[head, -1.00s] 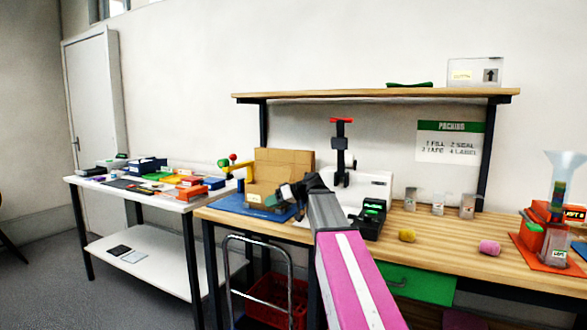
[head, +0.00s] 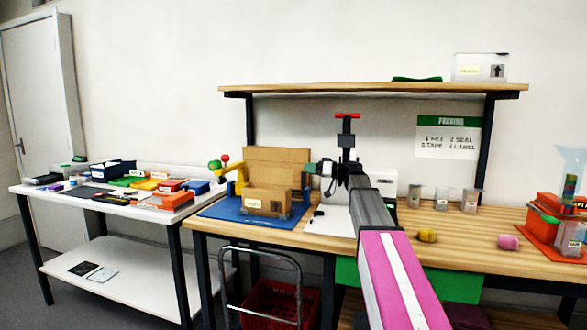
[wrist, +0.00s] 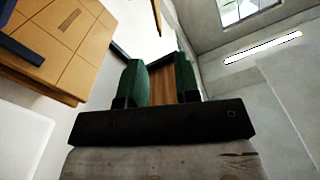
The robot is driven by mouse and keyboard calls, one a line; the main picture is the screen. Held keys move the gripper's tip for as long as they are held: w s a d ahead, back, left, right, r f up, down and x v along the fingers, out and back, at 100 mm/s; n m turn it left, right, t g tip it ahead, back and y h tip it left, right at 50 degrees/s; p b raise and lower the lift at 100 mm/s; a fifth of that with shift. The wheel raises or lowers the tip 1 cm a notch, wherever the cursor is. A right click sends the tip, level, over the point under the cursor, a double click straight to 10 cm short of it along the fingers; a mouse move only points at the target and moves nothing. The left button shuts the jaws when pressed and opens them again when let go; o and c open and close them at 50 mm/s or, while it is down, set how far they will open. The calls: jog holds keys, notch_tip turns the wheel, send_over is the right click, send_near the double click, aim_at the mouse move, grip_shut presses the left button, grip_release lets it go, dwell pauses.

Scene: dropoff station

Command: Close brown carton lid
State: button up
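The brown carton (head: 270,203) stands on a blue mat (head: 228,209) at the left end of the wooden bench. Its lid (head: 277,160) stands upright at the back, so the carton is open. The carton has a small pale label on its front. In the wrist view brown cardboard (wrist: 75,45) fills the upper left, beside the fingers. My gripper (head: 311,168) is just right of the lid, at about lid height, pointing left. Its two green fingers (wrist: 160,80) are apart with nothing between them. Whether a finger touches the cardboard cannot be told.
A black press with a red handle (head: 347,116) stands behind my arm. A yellow arm with green and red knobs (head: 229,178) is left of the carton. A shelf (head: 380,89) runs above the bench. A white side table (head: 70,202) holds several items.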

aim_at(287, 167)
jog(key=x, duration=1)
jog(key=shift+f, duration=0.1)
grip_shut()
